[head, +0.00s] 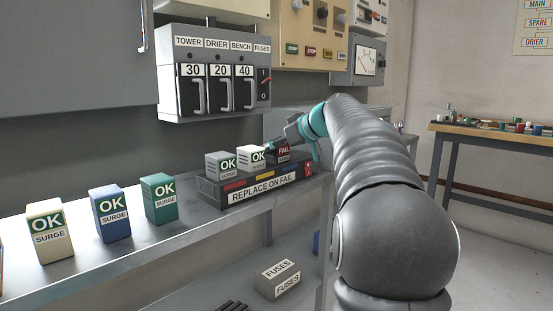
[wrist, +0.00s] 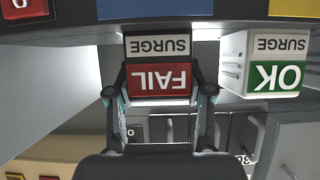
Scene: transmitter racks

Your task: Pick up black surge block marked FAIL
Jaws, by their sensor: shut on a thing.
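The black surge block with a red FAIL label (head: 284,153) stands at the right end of the row in the dark holder marked REPLACE ON FAIL (head: 234,194). In the wrist view the same block (wrist: 158,77) appears upside down, with FAIL and SURGE readable. My gripper (head: 301,139) reaches it from the right and above. In the wrist view my gripper's two fingers (wrist: 159,95) are shut on the block's sides. The block seems level with its neighbour; whether it is lifted at all I cannot tell.
A white OK block (head: 252,158) stands close to the FAIL block, with a grey OK block (head: 221,165) further left. Cream (head: 50,231), blue (head: 110,213) and green (head: 159,198) OK blocks stand on the shelf. A fuse panel (head: 214,75) hangs behind.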

